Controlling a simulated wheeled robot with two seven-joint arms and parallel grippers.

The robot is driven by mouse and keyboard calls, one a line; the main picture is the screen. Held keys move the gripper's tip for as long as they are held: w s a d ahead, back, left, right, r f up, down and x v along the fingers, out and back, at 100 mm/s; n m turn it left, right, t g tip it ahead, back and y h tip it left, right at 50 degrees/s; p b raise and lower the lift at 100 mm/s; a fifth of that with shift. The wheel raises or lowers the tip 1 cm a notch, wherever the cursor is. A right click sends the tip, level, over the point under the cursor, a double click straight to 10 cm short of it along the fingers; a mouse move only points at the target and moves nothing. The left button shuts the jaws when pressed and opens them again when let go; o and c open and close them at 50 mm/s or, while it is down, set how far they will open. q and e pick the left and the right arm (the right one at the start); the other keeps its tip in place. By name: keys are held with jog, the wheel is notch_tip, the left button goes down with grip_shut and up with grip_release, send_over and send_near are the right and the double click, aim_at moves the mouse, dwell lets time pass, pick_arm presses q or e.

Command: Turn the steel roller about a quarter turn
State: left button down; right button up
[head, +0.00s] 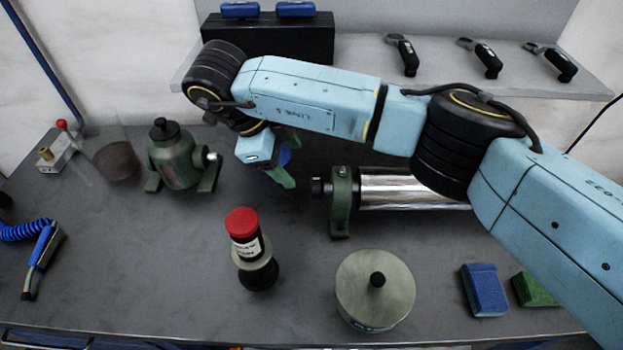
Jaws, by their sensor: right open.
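The steel roller (390,188) is a shiny cylinder lying across the table in the middle right. A green bearing stand (341,198) holds its left end, where a black knob (320,187) sticks out. My right forearm hides part of the roller's top and its right end. My right gripper (284,167) has a light blue body with blue and green fingers. It is open and hangs left of the black knob, apart from it. Nothing shows between its fingers. My left gripper is not in this view.
A green motor-like unit (178,160) stands left of my right gripper. In front are a red-capped bottle (245,236), a round lidded tin (375,290), a blue block (484,290) and a green block (535,290). The table's middle front is partly clear.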

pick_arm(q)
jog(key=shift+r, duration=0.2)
pick_arm(e)
jog(key=x, duration=1)
jog(key=shift+d+f, duration=0.15)
jog(key=shift+f, duration=0.05)
jog(key=c, duration=1)
jog(key=g+b, duration=0.2)
jog(key=b, duration=0.1)
jog(key=g+b, duration=0.1)
jog(key=b, duration=0.1)
jog(key=shift+w+f+n, duration=0.25)
jog(key=shift+w+n, duration=0.05)
jog(key=shift+r+g+b, duration=0.15)
jog(key=shift+g+b, duration=0.35)
jog(key=shift+b, duration=0.35)
jog(key=shift+r, duration=0.1)
jog(key=o, duration=0.7)
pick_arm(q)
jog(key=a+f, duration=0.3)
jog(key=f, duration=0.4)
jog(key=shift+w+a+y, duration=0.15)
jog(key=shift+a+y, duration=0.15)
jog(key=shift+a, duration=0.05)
pick_arm(e)
jog(key=o, duration=0.3)
